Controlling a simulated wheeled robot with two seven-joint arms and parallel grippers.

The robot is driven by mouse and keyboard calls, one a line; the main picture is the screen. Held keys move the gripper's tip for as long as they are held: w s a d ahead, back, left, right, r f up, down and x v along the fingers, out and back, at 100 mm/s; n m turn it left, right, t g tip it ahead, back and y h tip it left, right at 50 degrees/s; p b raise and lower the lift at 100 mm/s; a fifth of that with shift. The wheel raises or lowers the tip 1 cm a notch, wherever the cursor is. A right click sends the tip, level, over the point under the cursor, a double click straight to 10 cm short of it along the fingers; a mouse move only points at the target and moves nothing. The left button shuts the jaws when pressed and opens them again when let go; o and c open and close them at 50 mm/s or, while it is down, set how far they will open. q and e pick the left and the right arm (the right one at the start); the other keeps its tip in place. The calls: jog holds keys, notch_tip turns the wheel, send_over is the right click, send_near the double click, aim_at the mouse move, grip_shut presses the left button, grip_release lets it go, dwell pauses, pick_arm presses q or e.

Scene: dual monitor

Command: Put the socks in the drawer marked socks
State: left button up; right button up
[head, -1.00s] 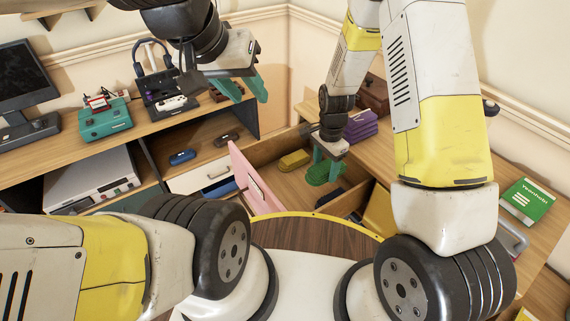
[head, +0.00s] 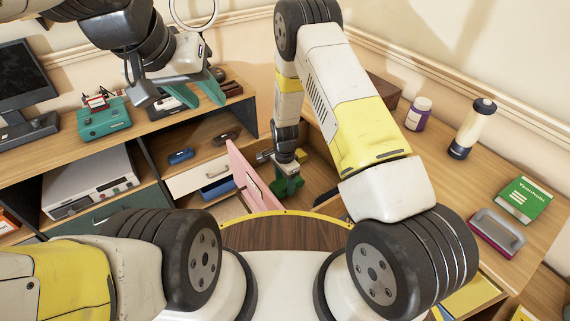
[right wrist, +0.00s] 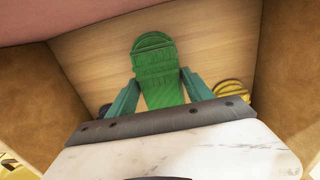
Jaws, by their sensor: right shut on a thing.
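A rolled green sock bundle (right wrist: 155,62) lies between the fingers of my right gripper (right wrist: 160,92) in the right wrist view. In the head view the gripper (head: 287,180) is low inside the open drawer with the pink front (head: 252,176), close behind that front, shut on the green socks. The pink front carries a pale label too small to read. A yellow bundle (right wrist: 232,90), probably socks, lies on the drawer floor to the right of the green one. My left gripper (head: 182,92) is open and empty above the left desk.
A white bottle (head: 472,128), a purple jar (head: 418,114), a green book (head: 524,200) and a grey-handled object (head: 497,231) stand on the right desk. A teal device (head: 103,118) is on the left desk. My right arm hides part of the drawer.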

jog(key=shift+f, duration=1.55)
jog(key=o, duration=1.5)
jog(key=shift+f, duration=0.1)
notch_tip(320, 180, up, 12)
jog(key=shift+f, duration=0.1)
jog(key=d+r+n+t+y, duration=0.1)
jog(key=d+r+n, duration=0.15)
jog(key=r, duration=1.35)
notch_tip(320, 180, up, 12)
jog(key=f+n+t+y, duration=0.1)
jog(key=n+t, duration=0.1)
jog(key=n, duration=0.1)
send_over(285, 188)
jog(key=s+d, duration=0.2)
jog(key=d, duration=0.5)
jog(key=s+d+r+n+t, duration=0.1)
jog(key=s+d+r+n, duration=0.2)
jog(key=s+r, duration=0.3)
jog(key=s+d+r+n+t, duration=0.2)
jog(key=s+r, duration=0.5)
jog(key=s, duration=0.4)
jog(key=shift+s+d+r+n, duration=0.2)
jog(key=shift+d+n, duration=0.45)
jog(key=shift+d, duration=0.55)
